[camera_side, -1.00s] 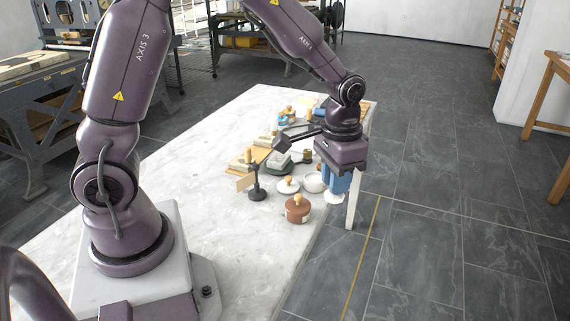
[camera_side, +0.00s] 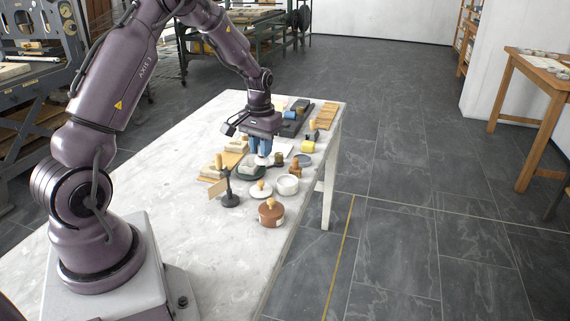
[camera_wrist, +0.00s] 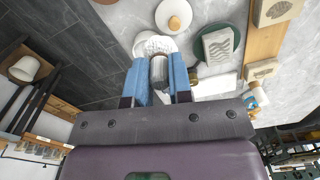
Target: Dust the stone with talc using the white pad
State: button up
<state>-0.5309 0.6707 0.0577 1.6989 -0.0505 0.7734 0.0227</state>
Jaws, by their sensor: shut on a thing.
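My gripper (camera_side: 261,150) is shut on the white pad (camera_side: 262,160), gripping its stem between two blue fingers. It holds the pad over the group of tools. In the wrist view the fingers (camera_wrist: 158,80) close on a grey stem, with a white round shape beyond. A pale grey block with wavy marks, apparently the stone (camera_wrist: 218,45), lies on a round green plate (camera_wrist: 233,58). In the side view the plate (camera_side: 245,174) is just left of and below the pad, partly hidden. A white bowl (camera_side: 287,185) stands to the right; its contents are not clear.
A white lid with a knob (camera_side: 261,189), a brown pot (camera_side: 271,213) and a black stand (camera_side: 228,190) are in front. Wooden boards with pale blocks (camera_side: 214,170) lie left. A yellow roll (camera_side: 308,147) is right. The bare tabletop (camera_side: 160,195) is clear at left.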

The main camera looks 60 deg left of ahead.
jog(key=a+n, duration=0.2)
jog(key=a, duration=0.9)
jog(key=shift+s+d+f, duration=0.1)
jog(key=shift+d+f, duration=0.05)
jog(key=shift+f, duration=3.35)
jog(key=shift+w+a+f, duration=0.3)
jog(key=shift+w+a, duration=0.45)
jog(key=shift+a, duration=0.05)
grip_shut()
jog(key=shift+w+a, duration=1.15)
jog(key=shift+s+d, duration=1.8)
jog(key=shift+d, duration=0.05)
jog(key=shift+s, duration=0.3)
jog(key=shift+s+a, duration=0.2)
jog(key=shift+a, duration=0.1)
jog(key=shift+w+a, duration=1.85)
jog(key=shift+w, duration=0.1)
jog(key=shift+s+d, duration=1.8)
jog(key=shift+d, duration=0.3)
jog(key=shift+w+d, duration=0.1)
jog(key=shift+w, duration=0.25)
jog(key=shift+w+a, duration=1.7)
jog(key=shift+a, duration=0.1)
jog(key=shift+s+d, duration=1.6)
jog(key=shift+d, duration=0.05)
jog(key=shift+s+d+r, duration=0.1)
jog(key=shift+r, duration=0.5)
jog(key=shift+s+d+r, duration=0.1)
jog(key=shift+r, duration=3.4)
